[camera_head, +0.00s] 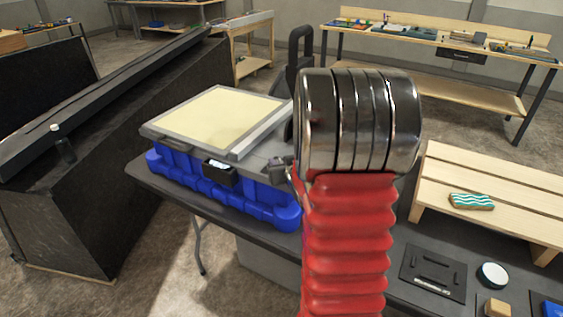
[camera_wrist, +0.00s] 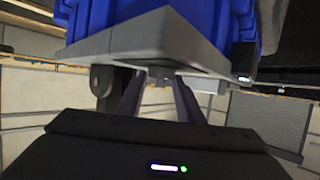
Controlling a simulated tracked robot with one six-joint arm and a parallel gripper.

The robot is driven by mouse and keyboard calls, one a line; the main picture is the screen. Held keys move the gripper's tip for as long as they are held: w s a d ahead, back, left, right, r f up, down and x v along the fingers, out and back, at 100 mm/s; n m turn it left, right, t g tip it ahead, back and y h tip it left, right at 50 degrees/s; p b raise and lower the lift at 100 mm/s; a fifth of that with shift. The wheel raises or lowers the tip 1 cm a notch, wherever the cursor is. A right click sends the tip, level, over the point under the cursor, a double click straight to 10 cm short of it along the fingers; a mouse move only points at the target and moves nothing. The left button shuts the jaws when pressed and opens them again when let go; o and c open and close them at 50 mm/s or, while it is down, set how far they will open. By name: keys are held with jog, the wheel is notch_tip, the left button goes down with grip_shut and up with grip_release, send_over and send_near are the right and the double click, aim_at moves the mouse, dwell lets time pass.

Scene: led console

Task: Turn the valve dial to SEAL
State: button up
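A blue case (camera_head: 230,192) with a grey rim and a cream top panel stands on a dark table. A small black box with a lit display (camera_head: 219,172) is on its front side. In the wrist view the blue body (camera_wrist: 150,12) and its grey rim (camera_wrist: 150,45) fill the top, with the lit box (camera_wrist: 243,62) at right. My gripper (camera_wrist: 160,80) has its two fingers apart, pointing at the rim. A small grey piece shows near the fingertips; I cannot tell whether they touch it. No valve dial or SEAL marking can be made out. My red and metal arm hides part of the case's right side.
A wooden slatted rack (camera_head: 490,195) holds a teal-and-white striped block (camera_head: 471,201) at right. A black plate (camera_head: 433,272), a round white-topped item (camera_head: 492,275) and a wooden block (camera_head: 497,307) lie in front. A large dark sloped console (camera_head: 100,170) stands at left.

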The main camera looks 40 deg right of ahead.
jog(key=shift+w+d+f, duration=0.15)
jog(key=shift+w, duration=0.1)
jog(key=c, duration=0.7)
jog(key=shift+o, duration=0.2)
